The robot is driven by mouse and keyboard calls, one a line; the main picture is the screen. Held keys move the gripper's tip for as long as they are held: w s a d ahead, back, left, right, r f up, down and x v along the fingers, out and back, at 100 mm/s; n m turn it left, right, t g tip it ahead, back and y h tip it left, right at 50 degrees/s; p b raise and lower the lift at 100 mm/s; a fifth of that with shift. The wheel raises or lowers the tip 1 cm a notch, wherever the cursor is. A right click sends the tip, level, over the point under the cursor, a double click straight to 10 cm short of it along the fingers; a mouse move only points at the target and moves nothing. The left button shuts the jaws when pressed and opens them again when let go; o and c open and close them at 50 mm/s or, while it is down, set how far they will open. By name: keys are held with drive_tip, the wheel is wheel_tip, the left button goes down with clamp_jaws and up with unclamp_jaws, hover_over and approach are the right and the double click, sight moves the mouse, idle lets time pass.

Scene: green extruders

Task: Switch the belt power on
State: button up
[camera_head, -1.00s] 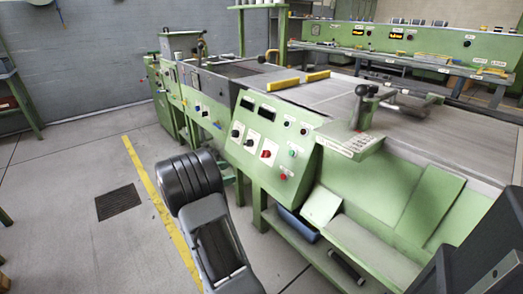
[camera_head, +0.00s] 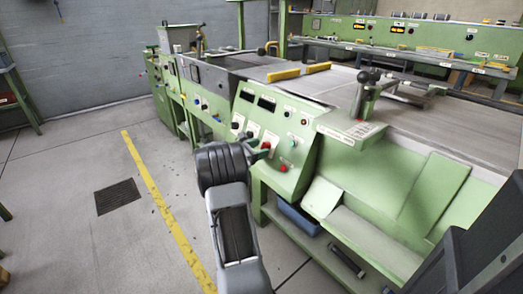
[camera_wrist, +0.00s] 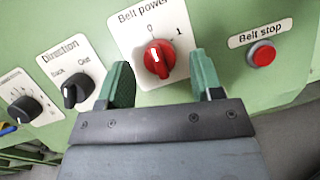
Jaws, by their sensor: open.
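The red belt power knob (camera_wrist: 158,60) sits on a white plate labelled "Belt power" with marks 0 and 1. Its white line points up, toward the 0. My gripper (camera_wrist: 161,72) is open, with one green finger on each side of the knob in the wrist view. The fingers look apart from the knob; how far their tips are from the panel is hard to tell. In the head view the red knob (camera_head: 266,145) shows just beyond my gripper (camera_head: 257,150), which partly covers the plate.
The black direction knob (camera_wrist: 76,92) is left of the left finger, with another black knob (camera_wrist: 25,109) farther left. The red belt stop button (camera_wrist: 262,54) is to the right. A green button (camera_head: 291,143) is on the same sloped panel. Floor left of the machine is clear.

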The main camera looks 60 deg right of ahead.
drive_tip(key=shift+s+d, duration=0.3)
drive_tip(key=shift+d, duration=0.25)
drive_tip(key=c, duration=0.9)
